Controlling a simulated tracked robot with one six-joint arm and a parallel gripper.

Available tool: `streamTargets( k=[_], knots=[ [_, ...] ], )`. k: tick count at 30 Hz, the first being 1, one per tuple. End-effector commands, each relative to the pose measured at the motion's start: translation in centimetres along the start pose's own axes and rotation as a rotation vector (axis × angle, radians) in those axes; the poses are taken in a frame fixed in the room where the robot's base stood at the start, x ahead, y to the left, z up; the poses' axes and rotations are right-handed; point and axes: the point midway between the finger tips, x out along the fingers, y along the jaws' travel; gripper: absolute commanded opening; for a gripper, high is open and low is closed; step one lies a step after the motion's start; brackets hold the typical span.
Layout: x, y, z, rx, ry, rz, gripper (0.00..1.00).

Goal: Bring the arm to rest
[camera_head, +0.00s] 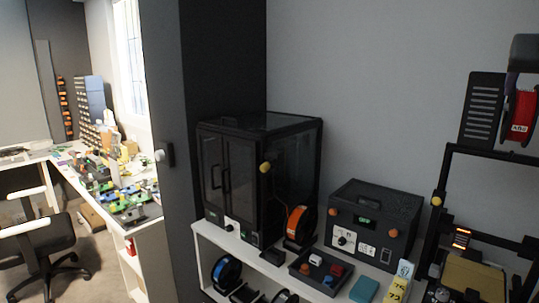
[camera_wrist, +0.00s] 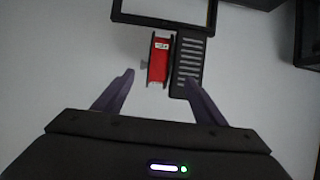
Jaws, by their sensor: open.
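My gripper (camera_wrist: 160,83) shows in the wrist view with its two dark fingers spread apart. It is open, and nothing is between the fingertips in contact with them. Beyond the fingers, the wrist view shows a red spool (camera_wrist: 158,60) beside a slotted black bracket (camera_wrist: 188,62). The gap between the fingers and the spool cannot be told exactly.
In the head view a black cabinet (camera_head: 222,165) and a black box unit (camera_head: 372,210) stand on a white shelf (camera_head: 212,238). A black frame machine (camera_head: 441,190) stands at right, with the red spool (camera_head: 519,115) above. A cluttered bench (camera_head: 155,222) is at left.

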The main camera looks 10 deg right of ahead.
Motion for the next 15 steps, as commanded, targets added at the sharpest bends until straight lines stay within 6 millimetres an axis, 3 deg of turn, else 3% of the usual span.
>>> streamTargets(
  k=[5, 8, 15],
  knots=[
    [2.9, 0.0, 3.9, -0.001, -0.08, 0.0, 0.65],
    [4.0, -0.4, 7.3, -0.005, -0.14, -0.006, 0.65],
    [4.7, -4.6, 16.6, -0.049, -0.278, -0.069, 0.65]
  ],
)
